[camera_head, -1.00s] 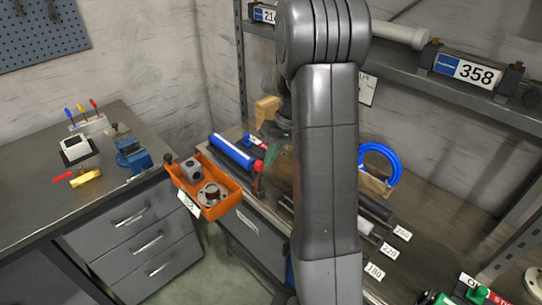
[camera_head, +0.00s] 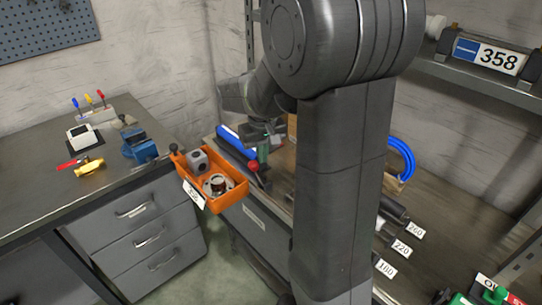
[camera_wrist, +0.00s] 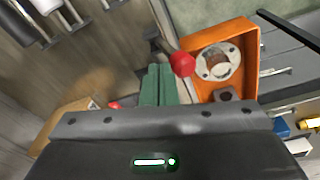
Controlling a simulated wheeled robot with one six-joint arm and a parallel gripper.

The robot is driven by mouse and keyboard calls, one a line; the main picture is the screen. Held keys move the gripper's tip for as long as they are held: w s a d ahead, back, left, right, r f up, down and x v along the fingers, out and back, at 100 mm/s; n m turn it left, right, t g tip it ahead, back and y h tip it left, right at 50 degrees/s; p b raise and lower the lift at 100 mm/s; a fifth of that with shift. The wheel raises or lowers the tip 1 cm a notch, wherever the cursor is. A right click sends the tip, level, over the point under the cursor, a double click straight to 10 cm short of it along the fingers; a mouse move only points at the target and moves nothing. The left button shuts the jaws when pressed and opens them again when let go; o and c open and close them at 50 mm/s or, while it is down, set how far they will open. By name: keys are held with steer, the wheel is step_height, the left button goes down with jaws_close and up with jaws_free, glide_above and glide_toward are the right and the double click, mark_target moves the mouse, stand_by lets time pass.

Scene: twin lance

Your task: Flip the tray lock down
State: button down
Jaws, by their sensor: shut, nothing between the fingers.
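The orange tray (camera_head: 228,199) sticks out past the edge of the bench in the head view and also shows in the wrist view (camera_wrist: 249,60). A lever with a red ball knob (camera_head: 253,167) stands beside the tray; in the wrist view the knob (camera_wrist: 182,64) is large and close, at the tray's near corner. I take this lever as the tray lock. My gripper (camera_head: 265,147) is shut and empty, just above and right of the knob in the head view. Its green fingertips (camera_wrist: 156,72) are just left of the knob in the wrist view; I cannot tell whether they touch.
A grey block (camera_head: 198,160) and a flanged part (camera_head: 217,184) lie in the tray. A blue cylinder (camera_head: 236,141) lies behind it. A drawer bench (camera_head: 150,236) stands left. Labelled dark rollers (camera_head: 391,208) lie right. My arm hides the middle.

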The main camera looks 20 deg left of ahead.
steer(key=shift+s+a+f+n+t+h+b, duration=0.15)
steer(key=shift+s+a+f+t+h+b, duration=0.6)
steer(key=shift+s+f+t+b, duration=2.15)
steer(key=shift+s+a+f+n+t+h+b, duration=0.1)
steer(key=shift+s+a+f+t+h+b, duration=0.8)
steer(key=shift+b, duration=4)
steer(key=shift+s+a+f+n+t+h+b, duration=0.15)
steer(key=shift+s+a+f+t+h+b, duration=0.45)
steer(key=shift+s+f+t+b, duration=2.3)
steer(key=w+r+g+b, duration=0.1)
steer(key=w+r+b, duration=0.1)
steer(key=shift+w+d+r, duration=0.1)
steer(key=shift+w+r, duration=0.25)
steer(key=shift+r, duration=0.05)
steer(key=shift+s+r, duration=0.1)
